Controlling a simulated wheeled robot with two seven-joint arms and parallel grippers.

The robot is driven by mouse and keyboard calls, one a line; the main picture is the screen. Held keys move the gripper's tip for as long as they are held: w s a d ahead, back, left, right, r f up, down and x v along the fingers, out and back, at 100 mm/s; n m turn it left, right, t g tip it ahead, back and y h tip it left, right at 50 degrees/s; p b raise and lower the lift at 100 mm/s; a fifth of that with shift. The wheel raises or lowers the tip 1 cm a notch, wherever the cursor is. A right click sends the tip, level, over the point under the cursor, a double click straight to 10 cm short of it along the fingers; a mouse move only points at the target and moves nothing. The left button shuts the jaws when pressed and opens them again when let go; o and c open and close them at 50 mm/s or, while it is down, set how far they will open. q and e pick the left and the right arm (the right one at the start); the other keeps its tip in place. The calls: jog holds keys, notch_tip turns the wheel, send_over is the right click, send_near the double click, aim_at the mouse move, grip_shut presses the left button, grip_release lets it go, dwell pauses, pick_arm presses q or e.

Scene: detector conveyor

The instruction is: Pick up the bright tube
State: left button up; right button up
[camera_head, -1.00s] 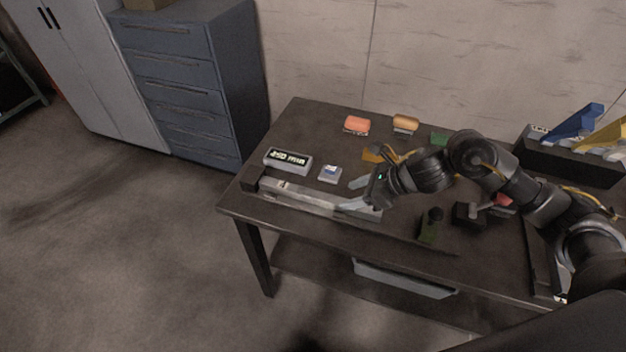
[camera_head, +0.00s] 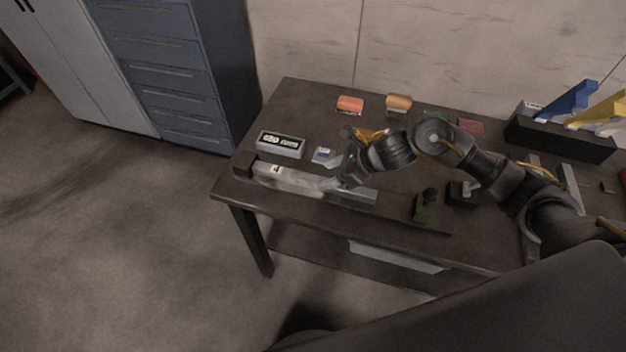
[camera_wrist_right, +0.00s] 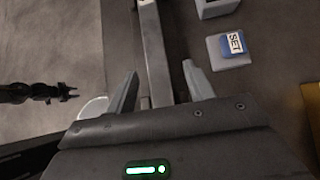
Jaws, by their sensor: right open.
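A long pale grey bar, which looks like the bright tube (camera_head: 292,178), lies along a dark strip near the table's front left edge, with a small white label near its left end. My right gripper (camera_head: 331,184) is over the bar's right part, fingers pointing left and down. In the right wrist view the bar (camera_wrist_right: 154,45) runs away between the two open fingers of my right gripper (camera_wrist_right: 160,84). The fingers look apart from it; contact cannot be made out. A dark, small shape at that view's left looks like my left gripper (camera_wrist_right: 66,93); its jaws are unclear.
A display box (camera_head: 281,144) and a small block labelled SET (camera_wrist_right: 233,44) stand behind the bar. Orange (camera_head: 350,104) and tan (camera_head: 398,102) blocks are farther back. A green-black item (camera_head: 423,207) stands right of the bar. A bin with blue and yellow parts (camera_head: 553,138) is at right.

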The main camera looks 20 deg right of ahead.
aim_at(315, 179)
jog(key=x, duration=0.2)
jog(key=p+x, duration=0.1)
jog(key=shift+a+f+p, duration=0.15)
jog(key=shift+a+p, duration=0.15)
jog(key=shift+a, duration=0.2)
jog(key=shift+w+a+f, duration=0.2)
jog(key=shift+a+f, duration=0.05)
jog(key=shift+f, duration=0.2)
jog(key=c, duration=1.1)
pick_arm(q)
jog(key=shift+s+a+r, duration=0.1)
jog(key=shift+s+r, duration=0.5)
jog(key=shift+r, duration=0.35)
pick_arm(e)
grip_shut()
jog(key=shift+r, duration=0.1)
